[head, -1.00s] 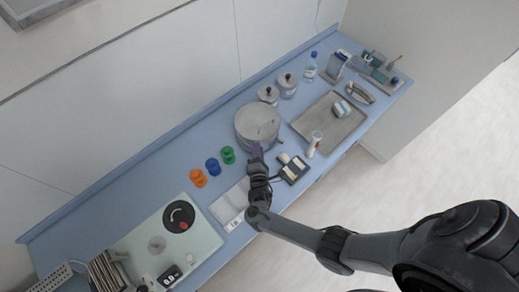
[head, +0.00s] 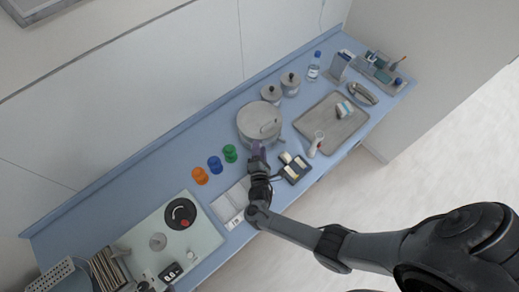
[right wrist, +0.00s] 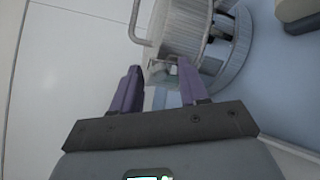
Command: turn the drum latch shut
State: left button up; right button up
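The drum (head: 259,124) is a round grey metal container with a lid, standing on the blue counter near the back edge. In the right wrist view its side wall (right wrist: 185,32) fills the top middle, with a bent metal handle bar (right wrist: 136,25). A small metal fitting (right wrist: 170,72), possibly the latch, shows between my fingertips; its position is hard to tell. My right gripper (head: 258,148) is at the drum's front side. In the wrist view the purple fingers of this gripper (right wrist: 158,80) are apart, with nothing clearly held. My left gripper is not in view.
Orange (head: 200,176), blue (head: 215,164) and green (head: 230,153) pieces stand left of the drum. A dark tray (head: 295,170) lies close to the right of my gripper. Two lidded jars (head: 290,84) and a metal tray (head: 325,122) stand farther right.

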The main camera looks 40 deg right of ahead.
jog(key=v, duration=1.1)
dwell(0.4)
